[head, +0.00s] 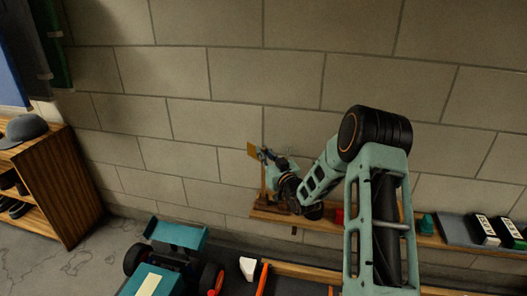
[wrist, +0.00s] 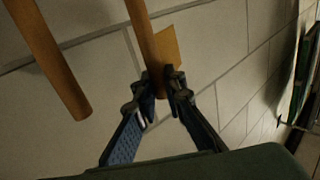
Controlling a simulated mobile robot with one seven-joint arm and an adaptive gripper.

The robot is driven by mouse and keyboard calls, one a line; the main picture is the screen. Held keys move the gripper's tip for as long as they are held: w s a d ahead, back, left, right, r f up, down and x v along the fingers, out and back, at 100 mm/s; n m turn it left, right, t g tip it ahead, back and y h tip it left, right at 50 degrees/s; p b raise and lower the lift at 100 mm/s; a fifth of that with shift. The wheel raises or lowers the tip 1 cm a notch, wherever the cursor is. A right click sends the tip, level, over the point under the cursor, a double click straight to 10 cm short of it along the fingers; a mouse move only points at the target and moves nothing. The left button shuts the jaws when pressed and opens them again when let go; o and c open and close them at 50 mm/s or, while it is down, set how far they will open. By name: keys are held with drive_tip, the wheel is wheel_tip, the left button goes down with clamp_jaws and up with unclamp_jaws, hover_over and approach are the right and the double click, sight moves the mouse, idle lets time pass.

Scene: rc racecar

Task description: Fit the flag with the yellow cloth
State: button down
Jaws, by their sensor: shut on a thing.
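The flag has a brown pole (wrist: 145,35) and a small yellow cloth (wrist: 169,46). My gripper (wrist: 163,88) is shut on the flag's pole in the wrist view. In the head view the yellow cloth (head: 253,149) shows against the wall, just left of my gripper (head: 264,153). My gripper is above the left end of a wooden wall shelf. A teal race car (head: 178,235) with a rear wing and black wheels stands low at the left, well below the flag. Where the flag would fit on the car cannot be made out.
A second brown pole (wrist: 48,60) is left of the held one in the wrist view. The wooden shelf (head: 268,214) bears a red thing and boxes (head: 483,230). A wooden rack (head: 75,190) with a cap stands at the left. A white object (head: 248,268) is right of the car.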

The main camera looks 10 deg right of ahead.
drive_tip(key=shift+f, duration=1.3)
drive_tip(key=c, duration=1.9)
unclamp_jaws()
drive_tip(key=shift+c, duration=0.2)
drive_tip(key=shift+s, duration=0.1)
drive_tip(key=v, duration=1.2)
